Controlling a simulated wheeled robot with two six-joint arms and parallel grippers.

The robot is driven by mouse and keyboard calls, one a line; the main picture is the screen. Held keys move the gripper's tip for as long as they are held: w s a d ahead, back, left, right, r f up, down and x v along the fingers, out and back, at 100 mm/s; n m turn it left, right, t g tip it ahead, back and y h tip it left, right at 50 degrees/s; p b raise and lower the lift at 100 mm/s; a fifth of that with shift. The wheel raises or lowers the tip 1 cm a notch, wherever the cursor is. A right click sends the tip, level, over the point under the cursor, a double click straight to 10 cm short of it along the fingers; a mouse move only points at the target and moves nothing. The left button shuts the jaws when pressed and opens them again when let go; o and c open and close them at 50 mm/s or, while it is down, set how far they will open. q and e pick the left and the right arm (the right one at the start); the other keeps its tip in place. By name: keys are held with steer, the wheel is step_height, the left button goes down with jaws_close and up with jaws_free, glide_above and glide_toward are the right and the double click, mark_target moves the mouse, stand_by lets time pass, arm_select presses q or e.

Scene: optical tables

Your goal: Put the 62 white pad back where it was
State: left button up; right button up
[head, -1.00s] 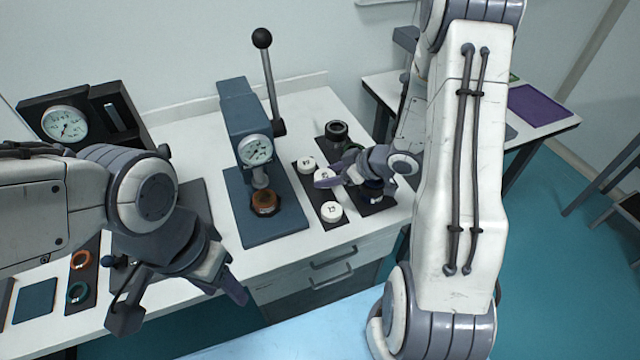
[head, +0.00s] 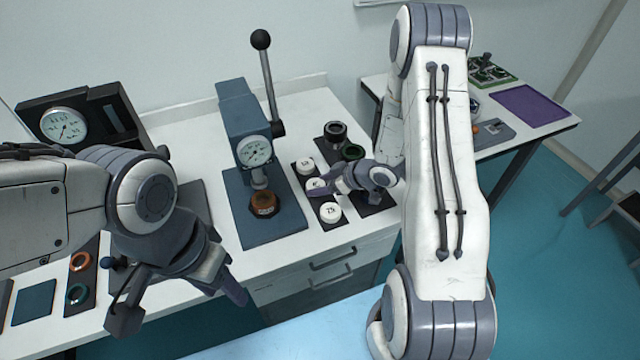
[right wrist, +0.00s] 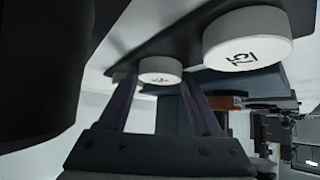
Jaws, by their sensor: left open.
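Three white pads are in a row at a dark strip (head: 300,176) right of the press. The far pad (head: 305,166) and the near pad (head: 330,212), marked 75, sit on it. The middle white pad (head: 314,185), its number too small to read, is between the fingers of my right gripper (head: 322,187). In the right wrist view the fingers flank this pad (right wrist: 160,70) closely, and the 75 pad (right wrist: 247,40) is beside it. I cannot tell whether the held pad touches the strip. My left gripper (head: 185,305) is open and empty, left of the press.
The blue press (head: 243,120) with a gauge and lever stands left of the pads, an orange-brown ring (head: 264,204) under its ram. A side table (head: 500,140) is at right.

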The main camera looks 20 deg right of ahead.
steer(key=o, duration=0.4)
steer(key=shift+c, duration=0.2)
steer(key=shift+r, duration=0.15)
steer(key=p+v, duration=0.1)
steer(key=v, duration=1.1)
steer(key=a+r+g+h, duration=0.1)
steer(key=a+r+h, duration=0.5)
steer(key=a+r, duration=0.25)
steer(key=s+a+r+g, duration=0.1)
steer(key=s+a+g, duration=0.1)
steer(key=s+a, duration=0.2)
steer(key=s+a+r+g, duration=0.2)
steer(key=s+a, duration=0.3)
steer(key=s, duration=0.6)
steer(key=s+a+r+g+y, duration=0.1)
steer(key=s+a+g, duration=0.1)
steer(key=s+a, duration=0.2)
steer(key=s, duration=0.3)
steer(key=shift+s+a+r, duration=0.15)
steer(key=shift+s+a, duration=0.05)
